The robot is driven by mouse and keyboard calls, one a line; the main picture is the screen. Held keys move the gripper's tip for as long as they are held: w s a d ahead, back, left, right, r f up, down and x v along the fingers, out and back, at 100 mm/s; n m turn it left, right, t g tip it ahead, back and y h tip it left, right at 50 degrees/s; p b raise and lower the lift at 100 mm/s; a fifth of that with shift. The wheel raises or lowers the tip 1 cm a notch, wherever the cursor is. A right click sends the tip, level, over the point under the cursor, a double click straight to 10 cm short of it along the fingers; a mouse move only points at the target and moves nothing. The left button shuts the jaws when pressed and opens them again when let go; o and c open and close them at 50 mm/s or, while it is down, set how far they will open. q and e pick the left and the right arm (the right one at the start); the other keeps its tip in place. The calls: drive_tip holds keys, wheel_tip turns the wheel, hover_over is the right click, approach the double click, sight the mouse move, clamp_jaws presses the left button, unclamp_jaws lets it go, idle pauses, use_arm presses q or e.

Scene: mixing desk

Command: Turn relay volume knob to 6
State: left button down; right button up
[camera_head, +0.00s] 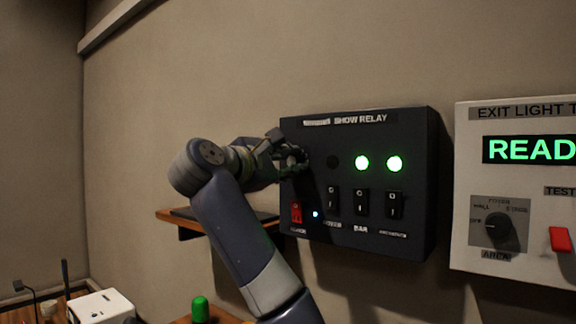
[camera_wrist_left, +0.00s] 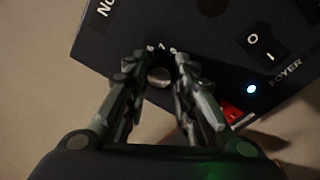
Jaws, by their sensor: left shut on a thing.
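The dark relay box (camera_head: 345,125), labelled SHOW RELAY, is mounted on the wall. Its volume knob (camera_wrist_left: 158,77) shows as a small grey round end between my left fingers in the left wrist view. Small pale digits show on the panel just past the knob, too small to read surely. My left gripper (camera_head: 293,160) is at the left side of the panel, shut on the knob, with one finger on either side of it; it also shows in the left wrist view (camera_wrist_left: 161,68). In the head view the gripper mostly hides the knob, and its setting cannot be read. My right gripper is out of view.
The box has two lit green lamps (camera_head: 378,163), a dark lamp (camera_head: 333,162), black rocker switches (camera_head: 361,202) and a red switch (camera_head: 296,213) below the gripper. A white panel (camera_head: 473,150) hangs to the right. A wooden shelf (camera_head: 190,226) sits behind my left arm.

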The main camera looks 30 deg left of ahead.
use_arm(q)
drive_tip(key=m+b, duration=0.3)
drive_tip(key=m, duration=0.4)
drive_tip(key=m+h+b, duration=0.1)
drive_tip(key=m+b, duration=0.3)
drive_tip(key=m, duration=0.4)
drive_tip(key=m+h+b, duration=0.1)
drive_tip(key=m+b, duration=0.3)
drive_tip(key=m, duration=0.3)
drive_tip(key=shift+a+f+m+t, duration=0.15)
drive_tip(key=shift+a+m+t, duration=0.15)
drive_tip(key=shift+t, duration=0.1)
drive_tip(key=m, duration=0.3)
drive_tip(key=shift+h, duration=0.3)
drive_tip(key=m+p, duration=0.1)
drive_tip(key=m, duration=0.2)
drive_tip(key=shift+r+m+h+p, duration=0.2)
drive_tip(key=shift+m+h+p, duration=0.2)
drive_tip(key=m+p, duration=0.2)
drive_tip(key=m, duration=0.2)
drive_tip(key=shift+r+m+g+p, duration=0.1)
drive_tip(key=shift+m+g+p, duration=0.2)
drive_tip(key=shift+m+p, duration=1)
drive_tip(key=shift+m, duration=0.6)
drive_tip(key=shift+d+m, duration=0.1)
drive_tip(key=shift+m, duration=0.2)
